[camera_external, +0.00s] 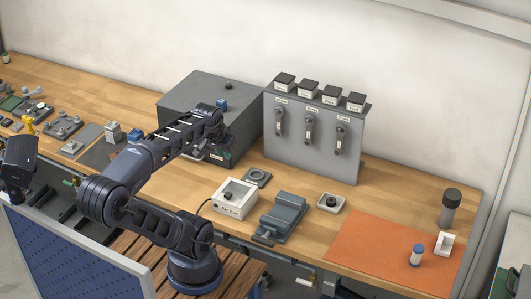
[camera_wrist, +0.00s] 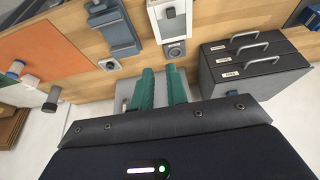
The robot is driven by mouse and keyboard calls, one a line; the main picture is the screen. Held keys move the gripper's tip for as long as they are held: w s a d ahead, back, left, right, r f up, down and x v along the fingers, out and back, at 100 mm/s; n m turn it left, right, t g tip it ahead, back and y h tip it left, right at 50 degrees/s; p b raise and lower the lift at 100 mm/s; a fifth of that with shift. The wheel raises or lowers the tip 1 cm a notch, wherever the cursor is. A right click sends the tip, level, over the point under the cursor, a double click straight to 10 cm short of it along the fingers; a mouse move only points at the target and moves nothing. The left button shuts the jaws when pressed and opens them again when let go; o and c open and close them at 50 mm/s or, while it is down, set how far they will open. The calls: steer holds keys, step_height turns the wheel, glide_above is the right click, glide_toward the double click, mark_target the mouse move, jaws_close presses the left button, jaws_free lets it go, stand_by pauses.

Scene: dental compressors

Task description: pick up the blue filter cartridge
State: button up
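The blue filter cartridge looks to be the small white cylinder with a blue cap (camera_external: 416,255), upright on the orange mat (camera_external: 375,248) at the front right of the bench. In the wrist view its blue end (camera_wrist: 16,68) shows at the far left edge. My gripper (camera_wrist: 160,72) has two teal fingers with a narrow gap between them and nothing held in it. It is well away from the cartridge. In the external view the arm reaches up by the grey box, and the fingertips cannot be made out.
A dark-capped grey bottle (camera_external: 450,207) and a white holder (camera_external: 444,244) stand near the cartridge. A white device (camera_external: 235,198), a grey fixture (camera_external: 283,217) and a small tray (camera_external: 331,203) lie between arm and mat. A tall grey panel (camera_external: 313,140) stands behind.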

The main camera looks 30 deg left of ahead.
steer(key=o, duration=0.9)
